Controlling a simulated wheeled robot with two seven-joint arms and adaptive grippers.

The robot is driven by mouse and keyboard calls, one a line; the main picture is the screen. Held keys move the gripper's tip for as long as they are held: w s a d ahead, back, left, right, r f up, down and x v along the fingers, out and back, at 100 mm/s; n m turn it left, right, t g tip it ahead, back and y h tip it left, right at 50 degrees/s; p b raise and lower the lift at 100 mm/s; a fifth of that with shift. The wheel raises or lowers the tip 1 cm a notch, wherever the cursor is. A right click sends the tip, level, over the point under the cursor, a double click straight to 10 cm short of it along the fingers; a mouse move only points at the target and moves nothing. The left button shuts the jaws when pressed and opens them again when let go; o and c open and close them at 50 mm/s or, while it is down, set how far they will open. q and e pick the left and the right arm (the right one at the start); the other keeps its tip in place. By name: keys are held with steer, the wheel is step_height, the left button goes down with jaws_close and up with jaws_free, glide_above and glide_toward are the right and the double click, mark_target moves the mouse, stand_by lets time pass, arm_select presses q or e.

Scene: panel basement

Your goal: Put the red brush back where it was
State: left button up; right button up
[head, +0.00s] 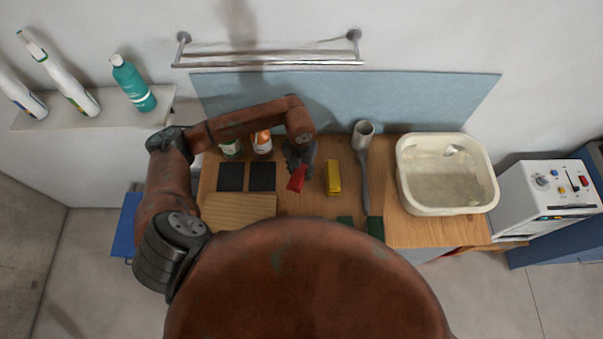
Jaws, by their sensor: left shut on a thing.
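The red brush (297,178) is at the fingertips of my left gripper (298,163), over the middle of the wooden worktop (305,205). My left gripper is shut on the brush and hides part of it. I cannot tell whether the brush touches the worktop. A yellow block-shaped thing (333,178) lies just to the right of the brush, apart from it. My right gripper does not show.
Two dark square pads (246,177) and a wooden board (240,207) lie left of the brush. Two bottles (262,143) stand behind the pads. A grey-handled tool (363,165) and a cream basin (447,204) are to the right. A metal rail (268,64) is on the wall.

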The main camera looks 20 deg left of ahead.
mark_target(302, 174)
arm_select(q)
steer(key=shift+w+d+f, duration=0.1)
steer(key=shift+w+f, duration=0.1)
steer(key=shift+f, duration=0.35)
step_height(302, 174, down, 2)
steer(key=shift+f+p, duration=0.1)
steer(key=shift+p, duration=0.65)
steer(key=shift+f, duration=0.2)
steer(key=shift+f, duration=0.1)
steer(key=o, duration=1.2)
